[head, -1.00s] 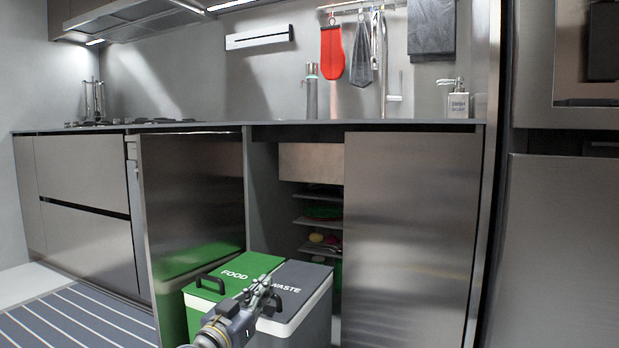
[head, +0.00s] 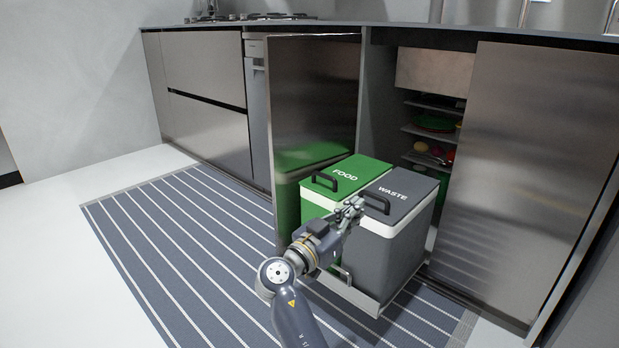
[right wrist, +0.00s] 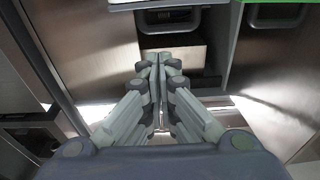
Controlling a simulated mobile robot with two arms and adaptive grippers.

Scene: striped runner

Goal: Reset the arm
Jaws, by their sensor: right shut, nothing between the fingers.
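My right gripper (head: 350,212) is shut and empty. In the head view it shows in front of the pulled-out bins, overlapping the near edges of the green FOOD bin (head: 350,168) and the grey WASTE bin (head: 392,238). I cannot tell whether it touches them. My right arm comes up from the bottom of the picture to it. My left gripper is not in view.
The bins stand on a pull-out tray (head: 352,292) over the striped runner (head: 180,225). A steel cabinet door (head: 545,180) is at the right. The floor at left (head: 50,270) is clear.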

